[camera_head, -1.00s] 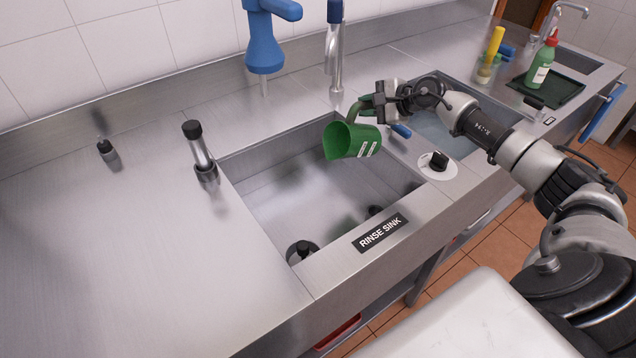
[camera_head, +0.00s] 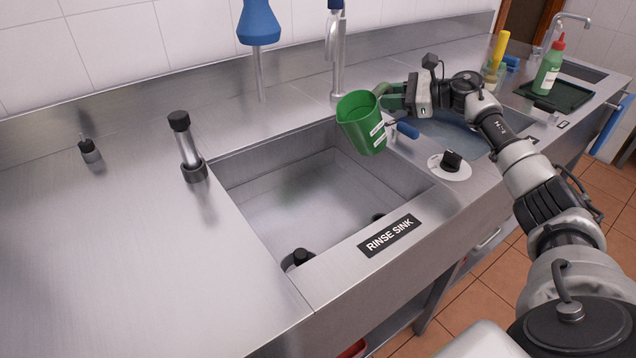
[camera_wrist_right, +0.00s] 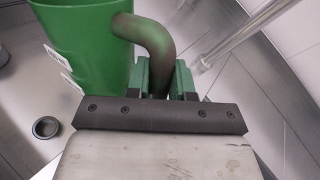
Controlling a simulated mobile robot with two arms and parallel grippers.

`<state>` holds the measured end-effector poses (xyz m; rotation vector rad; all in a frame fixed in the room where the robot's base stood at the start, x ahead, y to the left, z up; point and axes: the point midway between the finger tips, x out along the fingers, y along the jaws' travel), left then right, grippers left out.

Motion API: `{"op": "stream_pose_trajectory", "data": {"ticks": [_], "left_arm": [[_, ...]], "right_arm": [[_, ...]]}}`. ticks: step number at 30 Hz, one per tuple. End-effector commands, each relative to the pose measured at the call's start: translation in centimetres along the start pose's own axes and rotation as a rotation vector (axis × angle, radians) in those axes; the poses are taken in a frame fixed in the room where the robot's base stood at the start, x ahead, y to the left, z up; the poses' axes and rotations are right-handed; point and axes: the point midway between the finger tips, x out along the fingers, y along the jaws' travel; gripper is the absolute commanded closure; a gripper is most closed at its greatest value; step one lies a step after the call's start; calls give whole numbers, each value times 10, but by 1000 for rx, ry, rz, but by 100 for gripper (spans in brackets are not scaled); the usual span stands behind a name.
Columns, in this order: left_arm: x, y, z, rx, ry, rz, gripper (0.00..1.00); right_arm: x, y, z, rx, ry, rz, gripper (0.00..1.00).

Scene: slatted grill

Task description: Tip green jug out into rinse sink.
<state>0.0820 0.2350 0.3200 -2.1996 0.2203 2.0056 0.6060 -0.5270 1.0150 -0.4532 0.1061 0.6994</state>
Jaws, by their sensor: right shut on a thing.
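The green jug (camera_head: 361,122) is held over the back right corner of the rinse sink (camera_head: 290,192). It is tilted a little, with its open mouth up and leaning left. My right gripper (camera_head: 392,97) is shut on the jug's handle. The right wrist view shows the handle (camera_wrist_right: 158,50) between the green fingers (camera_wrist_right: 162,78), with the jug body (camera_wrist_right: 92,38) to the left. The sink's visible floor is bare metal; I cannot see what is inside the jug. My left gripper is not in view.
A blue-headed spout (camera_head: 259,25) and a steel tap (camera_head: 337,55) stand behind the sink. A black knob (camera_head: 451,160) and a second, water-filled basin (camera_head: 440,135) are to the right. A green bottle (camera_head: 549,70) stands further right. The left counter is mostly clear.

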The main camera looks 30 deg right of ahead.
Motion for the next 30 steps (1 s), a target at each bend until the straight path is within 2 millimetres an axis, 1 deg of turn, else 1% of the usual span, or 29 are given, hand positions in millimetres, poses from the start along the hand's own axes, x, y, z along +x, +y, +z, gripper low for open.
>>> {"op": "stream_pose_trajectory", "data": {"ticks": [1,4,5,7,9,10,12,19,24,30], "left_arm": [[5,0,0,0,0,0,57],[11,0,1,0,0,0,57],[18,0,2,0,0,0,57],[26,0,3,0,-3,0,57],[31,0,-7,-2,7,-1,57],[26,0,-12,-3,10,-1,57],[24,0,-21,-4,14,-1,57],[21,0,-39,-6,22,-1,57],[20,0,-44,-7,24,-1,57],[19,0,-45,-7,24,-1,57]], "right_arm": [[-2,-4,-2,37,-29,-3,100],[-7,-12,-4,109,-76,-3,100],[-6,-11,-11,135,-92,-2,100],[-8,-13,-18,191,-130,-3,100],[-10,-16,-24,244,-165,-3,100],[-12,-18,-19,255,-175,-2,100],[-13,-20,-19,287,-193,-1,100],[-16,-24,-19,360,-240,0,100],[-16,-25,-19,381,-253,1,100],[-17,-25,-19,383,-254,1,100]]}}
